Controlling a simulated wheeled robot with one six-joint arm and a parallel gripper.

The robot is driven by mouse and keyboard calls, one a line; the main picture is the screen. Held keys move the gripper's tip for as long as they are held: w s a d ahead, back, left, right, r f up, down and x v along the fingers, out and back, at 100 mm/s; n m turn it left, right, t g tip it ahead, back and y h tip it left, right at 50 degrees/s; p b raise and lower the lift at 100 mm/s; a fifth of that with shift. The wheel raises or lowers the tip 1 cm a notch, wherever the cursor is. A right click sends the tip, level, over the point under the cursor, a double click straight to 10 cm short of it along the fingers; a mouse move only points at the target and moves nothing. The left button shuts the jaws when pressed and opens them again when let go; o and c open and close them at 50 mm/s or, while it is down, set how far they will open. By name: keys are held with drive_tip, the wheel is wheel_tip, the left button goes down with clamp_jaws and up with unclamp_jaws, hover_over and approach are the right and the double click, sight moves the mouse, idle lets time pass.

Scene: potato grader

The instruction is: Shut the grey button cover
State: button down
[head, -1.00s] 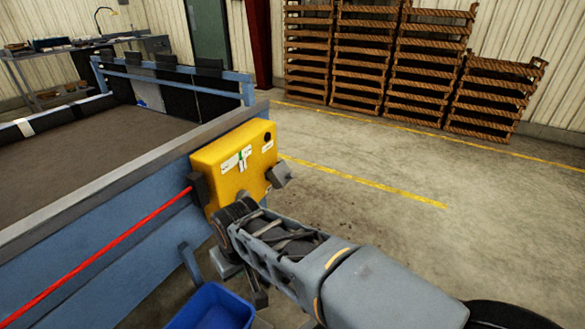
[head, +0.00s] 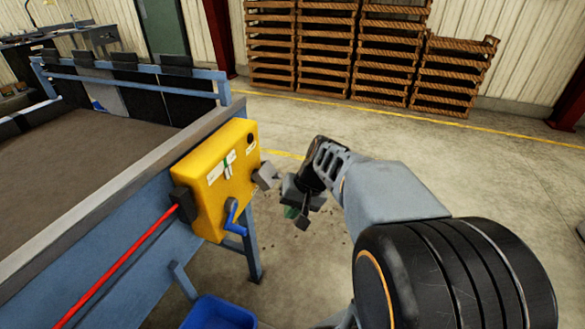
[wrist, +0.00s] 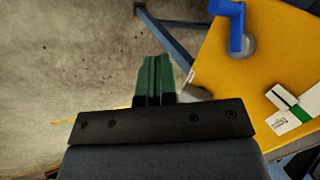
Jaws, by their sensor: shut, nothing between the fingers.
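The grey button cover (head: 265,175) sticks out from the right edge of the yellow control box (head: 212,190), standing away from the box face. In the wrist view, part of the grey cover (wrist: 196,94) shows beside my fingers, partly hidden by the gripper body. My gripper (head: 291,212) is to the right of the cover and slightly lower in the head view, apart from it there. Its green fingers (wrist: 158,72) are closed together and empty. The button under the cover cannot be made out.
A blue crank handle (head: 233,220) is on the lower part of the yellow box. A red rod (head: 120,262) runs along the blue-framed grader table. A blue bin (head: 218,313) stands below. Wooden crates (head: 355,50) are stacked at the back. The floor to the right is open.

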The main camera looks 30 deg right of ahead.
drive_tip(key=w+d+r+m+t+y+p, duration=0.1)
drive_tip(key=w+d+r+m+t+y, duration=0.15)
drive_tip(key=w+d, duration=0.35)
drive_tip(key=m+t+y, duration=0.1)
drive_tip(key=m+t, duration=0.1)
drive_tip(key=t, duration=0.1)
approach(276, 180)
drive_tip(key=x, duration=0.3)
drive_tip(key=r+x, duration=0.1)
drive_tip(key=shift+w+a+f+p, duration=0.2)
drive_tip(key=shift+w+a+p, duration=0.15)
drive_tip(key=shift+a, duration=0.1)
drive_tip(key=f+b, duration=0.1)
drive_tip(key=b, duration=0.2)
drive_tip(key=shift+f+t+y+b, duration=0.25)
drive_tip(key=shift+f+y+b, duration=0.1)
drive_tip(key=shift+b, duration=0.05)
drive_tip(key=f+b, duration=0.1)
drive_tip(key=b, duration=0.2)
drive_tip(key=f+t+y+b, duration=0.1)
drive_tip(key=b, duration=0.2)
drive_tip(key=f+b, duration=0.1)
drive_tip(key=b, duration=0.2)
drive_tip(key=shift+w+a, duration=0.3)
drive_tip(key=shift+r, duration=0.3)
